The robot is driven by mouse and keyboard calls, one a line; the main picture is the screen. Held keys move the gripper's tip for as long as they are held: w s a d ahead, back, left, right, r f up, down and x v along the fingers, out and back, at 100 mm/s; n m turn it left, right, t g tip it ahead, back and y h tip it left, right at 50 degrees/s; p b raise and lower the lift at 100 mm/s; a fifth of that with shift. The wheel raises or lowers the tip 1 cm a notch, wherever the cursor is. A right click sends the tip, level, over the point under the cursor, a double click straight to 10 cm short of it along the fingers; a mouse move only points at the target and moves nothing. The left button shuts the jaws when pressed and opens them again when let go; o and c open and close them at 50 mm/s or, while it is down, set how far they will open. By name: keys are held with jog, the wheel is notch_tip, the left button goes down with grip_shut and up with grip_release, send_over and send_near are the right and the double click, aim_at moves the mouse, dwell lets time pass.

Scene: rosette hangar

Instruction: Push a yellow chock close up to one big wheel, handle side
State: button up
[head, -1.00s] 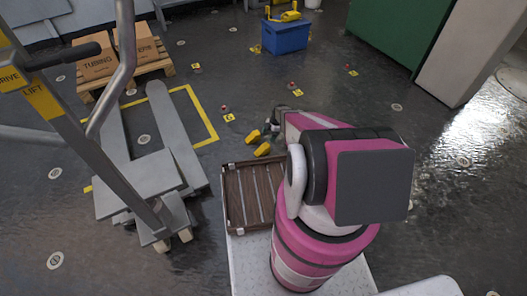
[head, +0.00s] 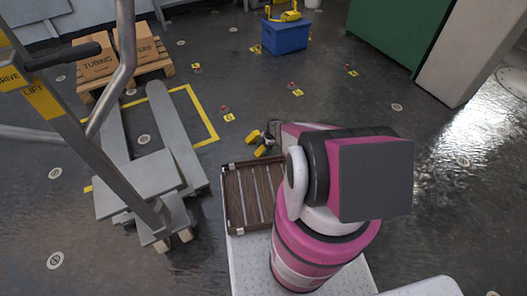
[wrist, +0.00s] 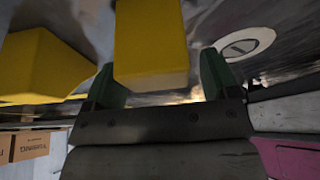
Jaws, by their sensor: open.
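Two yellow chock blocks lie close together on the dark floor just beyond the brown slatted rack, the upper one (head: 250,138) and the lower one (head: 261,151). My gripper (head: 270,133) is low beside them, on their right, partly hidden by my arm. In the wrist view, my gripper (wrist: 156,78) is open. One yellow block (wrist: 150,35) shows large between and beyond its fingers, and the other block (wrist: 42,65) is to the left. I cannot tell whether the fingers touch a block.
A grey pallet jack (head: 150,180) stands on the left, with a pallet of cartons (head: 130,62) behind it. A blue crate (head: 286,37) with yellow items stands at the back. The brown slatted rack (head: 228,200) is near my arm. Open floor lies right of centre.

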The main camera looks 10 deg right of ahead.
jog(key=c, duration=1.1)
jog(key=shift+c, duration=0.2)
jog(key=shift+r, duration=0.2)
